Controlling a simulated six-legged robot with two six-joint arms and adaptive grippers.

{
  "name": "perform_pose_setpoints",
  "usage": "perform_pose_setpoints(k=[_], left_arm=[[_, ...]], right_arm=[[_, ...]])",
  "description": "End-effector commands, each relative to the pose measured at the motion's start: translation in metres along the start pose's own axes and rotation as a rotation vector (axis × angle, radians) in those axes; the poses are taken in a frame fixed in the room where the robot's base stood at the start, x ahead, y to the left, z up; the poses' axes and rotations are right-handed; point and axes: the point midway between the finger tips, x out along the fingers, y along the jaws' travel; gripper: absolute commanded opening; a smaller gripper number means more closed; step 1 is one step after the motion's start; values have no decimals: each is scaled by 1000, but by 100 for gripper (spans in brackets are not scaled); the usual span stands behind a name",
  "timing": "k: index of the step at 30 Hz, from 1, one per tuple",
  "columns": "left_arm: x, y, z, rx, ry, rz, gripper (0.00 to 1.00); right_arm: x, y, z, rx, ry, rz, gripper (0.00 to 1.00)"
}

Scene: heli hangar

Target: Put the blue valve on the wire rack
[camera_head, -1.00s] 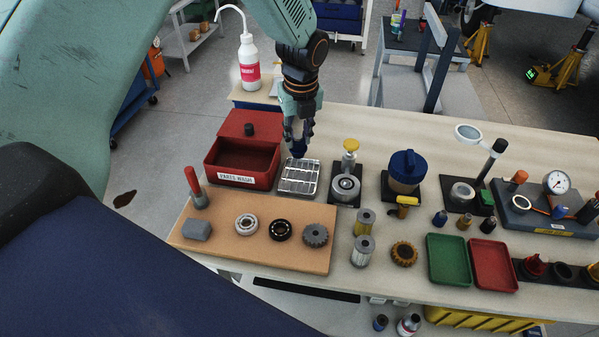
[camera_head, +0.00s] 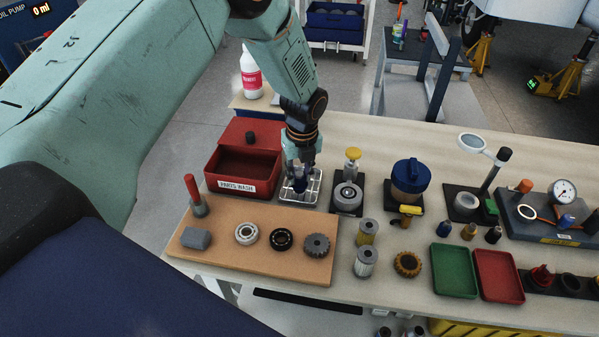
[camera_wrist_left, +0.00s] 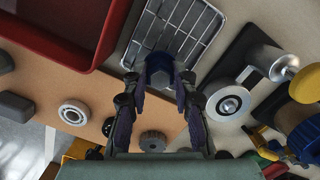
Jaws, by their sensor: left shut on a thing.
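My left gripper (camera_head: 300,179) points down over the wire rack (camera_head: 314,190), a small silver grid on the table. It is shut on the blue valve (camera_head: 300,187), a small dark blue piece partly hidden by the fingers. In the left wrist view the valve (camera_wrist_left: 160,66) sits between the fingertips, over the near end of the rack (camera_wrist_left: 184,32). I cannot tell whether the valve touches the wires. My right gripper is not in view.
A red parts-wash box (camera_head: 238,185) with an open lid stands just left of the rack. A dark stand with a metal puck (camera_head: 347,196) is close on its right. A tan board (camera_head: 200,259) with a bearing (camera_head: 246,234) and gears lies in front.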

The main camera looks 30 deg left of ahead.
Motion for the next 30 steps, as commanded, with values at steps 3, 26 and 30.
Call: perform_pose_setpoints(k=[3,26,30], left_arm=[[3,0,-1,0,1,1,27],[-23,-1,1,0,-2,-3,49],[-53,-1,1,0,-3,-3,49]], right_arm=[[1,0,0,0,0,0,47],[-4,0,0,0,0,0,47],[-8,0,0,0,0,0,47]])
